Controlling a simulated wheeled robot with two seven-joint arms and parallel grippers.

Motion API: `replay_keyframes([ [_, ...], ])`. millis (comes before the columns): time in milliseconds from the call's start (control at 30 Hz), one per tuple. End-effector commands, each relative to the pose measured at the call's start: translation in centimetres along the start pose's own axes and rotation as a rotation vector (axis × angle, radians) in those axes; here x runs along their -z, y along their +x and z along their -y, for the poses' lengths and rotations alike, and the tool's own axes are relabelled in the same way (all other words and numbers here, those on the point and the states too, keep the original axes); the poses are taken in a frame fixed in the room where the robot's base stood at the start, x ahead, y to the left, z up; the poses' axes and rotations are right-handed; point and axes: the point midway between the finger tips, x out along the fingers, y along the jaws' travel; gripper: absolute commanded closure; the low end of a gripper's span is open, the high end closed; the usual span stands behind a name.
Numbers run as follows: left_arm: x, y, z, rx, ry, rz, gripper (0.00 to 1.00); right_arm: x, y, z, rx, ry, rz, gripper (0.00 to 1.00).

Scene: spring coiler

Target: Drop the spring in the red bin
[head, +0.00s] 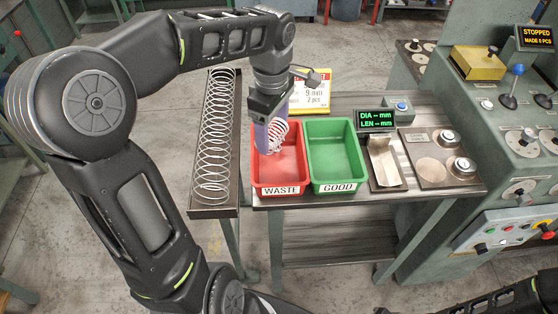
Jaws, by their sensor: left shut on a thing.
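The red bin (292,172), labelled WASTE, stands on the table directly left of a green bin. My left gripper (270,140) points down over the left part of the red bin. It is shut on the spring (279,134), a white coil that shows beside the fingers, over the red bin. The gripper's fingers partly hide the spring, and I cannot tell whether its lower end touches the bin. My right gripper is not in view; only part of my right arm shows at the bottom right.
The green bin (337,189), labelled GOOD, adjoins the red bin. A long spring lies in a dark tray (214,213) to the left. A yellow sign (318,97) stands behind the bins. A gauge display (376,120) and a metal chute (384,163) stand to the right, beside the green machine (500,130).

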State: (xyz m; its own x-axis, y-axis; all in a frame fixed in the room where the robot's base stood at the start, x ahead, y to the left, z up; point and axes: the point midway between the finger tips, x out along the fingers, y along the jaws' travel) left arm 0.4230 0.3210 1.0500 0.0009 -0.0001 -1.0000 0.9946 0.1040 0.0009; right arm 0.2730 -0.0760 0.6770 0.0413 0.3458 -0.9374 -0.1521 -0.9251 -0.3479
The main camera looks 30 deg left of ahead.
Motion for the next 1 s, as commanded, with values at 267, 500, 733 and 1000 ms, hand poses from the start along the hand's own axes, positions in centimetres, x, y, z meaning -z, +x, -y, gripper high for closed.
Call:
replay_keyframes([
  [267, 0.0, 3.6, 0.1, 0.002, 0.0, 0.0, 0.76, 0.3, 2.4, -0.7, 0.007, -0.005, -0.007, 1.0],
  [500, 0.0, 5.2, 0.0, 0.0, 0.0, 0.0, 0.76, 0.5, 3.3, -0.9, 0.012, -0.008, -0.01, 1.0],
  [733, 0.0, 5.2, 0.0, 0.0, 0.0, 0.0, 0.76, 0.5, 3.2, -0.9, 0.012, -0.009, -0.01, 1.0],
  [1000, 0.0, 5.2, 0.0, 0.001, 0.0, 0.0, 0.15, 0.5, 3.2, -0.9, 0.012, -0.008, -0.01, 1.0],
])
